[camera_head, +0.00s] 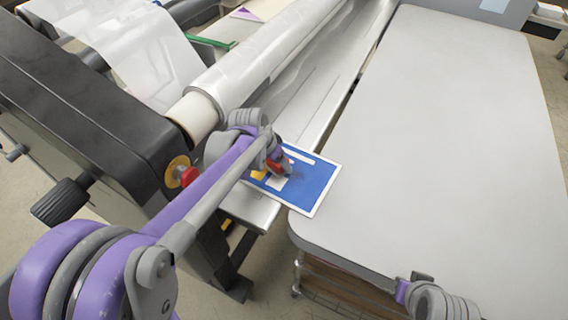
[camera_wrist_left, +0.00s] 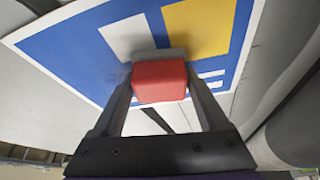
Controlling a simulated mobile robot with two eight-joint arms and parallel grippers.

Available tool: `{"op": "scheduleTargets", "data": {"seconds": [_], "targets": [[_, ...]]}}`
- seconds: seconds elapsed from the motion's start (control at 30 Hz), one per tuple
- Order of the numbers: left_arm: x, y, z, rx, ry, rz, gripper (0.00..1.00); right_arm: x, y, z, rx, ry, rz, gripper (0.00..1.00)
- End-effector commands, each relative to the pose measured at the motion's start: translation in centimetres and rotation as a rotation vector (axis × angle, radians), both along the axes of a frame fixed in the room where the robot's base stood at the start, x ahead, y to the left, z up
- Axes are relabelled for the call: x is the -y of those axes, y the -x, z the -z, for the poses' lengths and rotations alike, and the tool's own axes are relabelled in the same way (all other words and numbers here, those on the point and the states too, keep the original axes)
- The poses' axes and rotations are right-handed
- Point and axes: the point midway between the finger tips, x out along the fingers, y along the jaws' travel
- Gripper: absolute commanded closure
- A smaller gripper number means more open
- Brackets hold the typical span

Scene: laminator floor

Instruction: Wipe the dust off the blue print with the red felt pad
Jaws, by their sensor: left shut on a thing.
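The blue print (camera_head: 315,185), with a white border and white and yellow blocks, lies across the gap between the laminator's metal bed and the pale table. In the left wrist view the print (camera_wrist_left: 75,50) fills the upper part. Grey dusty smudges show on it near the pad. My left gripper (camera_head: 277,163) is over the print's left part, shut on the red felt pad (camera_wrist_left: 160,80). The pad's grey far edge is at the print, apparently touching it; exact contact is hard to tell. Part of the print is hidden behind my arm. My right gripper's fingers are not visible.
The pale table (camera_head: 440,130) to the right is clear. A large white roll (camera_head: 255,60) and the metal bed (camera_head: 320,80) lie behind the print. A red button (camera_head: 188,176) on the dark laminator housing (camera_head: 100,110) is close to my left arm.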

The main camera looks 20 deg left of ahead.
Motion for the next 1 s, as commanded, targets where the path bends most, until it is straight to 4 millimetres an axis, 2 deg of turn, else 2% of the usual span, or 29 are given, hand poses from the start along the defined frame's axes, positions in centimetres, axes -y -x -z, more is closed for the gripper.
{"op": "scheduleTargets", "data": {"seconds": [0.33,0.63,1.0], "targets": [[-1.6,-0.3,0.0,0.000,0.000,-0.001,0.68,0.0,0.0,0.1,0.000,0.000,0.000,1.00],[-3.9,-0.8,0.3,0.000,0.001,-0.002,0.68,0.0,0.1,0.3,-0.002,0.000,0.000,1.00],[-3.7,-2.3,0.1,0.000,0.000,0.001,0.68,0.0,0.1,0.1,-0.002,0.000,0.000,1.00]]}}
